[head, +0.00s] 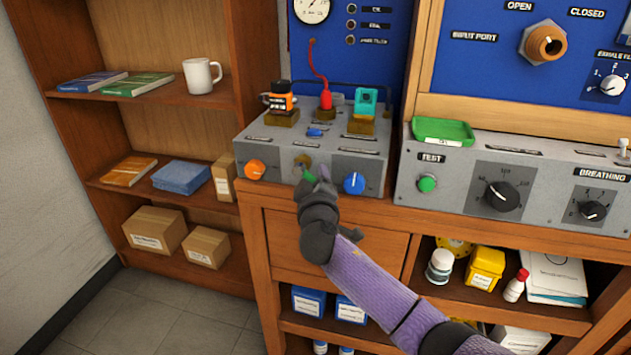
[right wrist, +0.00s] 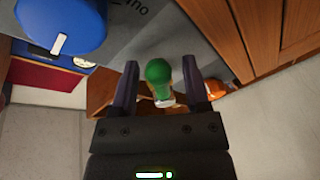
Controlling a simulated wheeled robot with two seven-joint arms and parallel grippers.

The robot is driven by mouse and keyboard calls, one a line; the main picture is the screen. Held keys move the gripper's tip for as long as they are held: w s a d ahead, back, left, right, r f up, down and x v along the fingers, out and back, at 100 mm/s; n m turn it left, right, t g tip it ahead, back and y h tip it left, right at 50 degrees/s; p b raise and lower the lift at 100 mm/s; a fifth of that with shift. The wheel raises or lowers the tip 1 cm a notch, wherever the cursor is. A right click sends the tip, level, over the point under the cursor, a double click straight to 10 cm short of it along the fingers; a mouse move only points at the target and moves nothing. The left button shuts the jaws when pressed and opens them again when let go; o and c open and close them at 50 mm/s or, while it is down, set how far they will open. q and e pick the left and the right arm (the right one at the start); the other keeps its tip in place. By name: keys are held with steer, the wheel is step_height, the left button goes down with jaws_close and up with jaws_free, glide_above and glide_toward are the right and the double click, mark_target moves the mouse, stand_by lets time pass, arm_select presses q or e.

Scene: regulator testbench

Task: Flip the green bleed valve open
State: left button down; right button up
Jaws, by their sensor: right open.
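The green bleed valve (head: 309,177) is on the front of the left grey box, between an orange knob and a blue knob. In the right wrist view its rounded green end (right wrist: 158,72) shows between two dark fingers. My right gripper (head: 316,178) is at the valve, its open fingers (right wrist: 160,80) on either side of the green part. I see small gaps beside it, so the fingers look not closed on it. The gripper hides part of the valve in the head view. My left gripper is not in view.
The orange knob (head: 255,169) is left of the valve and the blue knob (head: 354,183) is close on the right. The grey box (head: 265,134) carries several fittings on top. A second grey box (head: 465,185) with dials stands to the right. The shelf (head: 160,95) is at left.

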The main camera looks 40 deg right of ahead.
steer(key=shift+s, duration=0.1)
steer(key=p+v, duration=0.3)
steer(key=v, duration=0.6)
steer(key=shift+s+a, duration=0.25)
steer(key=shift+s, duration=0.05)
steer(key=s+f+n+g+y, duration=0.1)
steer(key=s+f+g+y, duration=0.1)
steer(key=f, duration=0.7)
steer(key=s+f+n+g+y, duration=0.1)
steer(key=s+f+g+y, duration=0.15)
steer(key=f, duration=0.65)
steer(key=s+a+f+g+y+p, duration=0.15)
steer(key=s+f+g, duration=0.35)
steer(key=s+f, duration=0.8)
steer(key=s+a+f+m+g+y, duration=0.1)
steer(key=s+a+f+g, duration=0.1)
steer(key=s, duration=1.2)
steer(key=s+a+f+m+g+y, duration=0.1)
steer(key=s+f+g, duration=0.3)
steer(key=s, duration=1)
step_height(320, 180, down, 4)
steer(key=shift+s+a+r+m+y+p, duration=0.25)
steer(key=shift+a+m+y+p, duration=0.1)
steer(key=shift+a+m, duration=0.35)
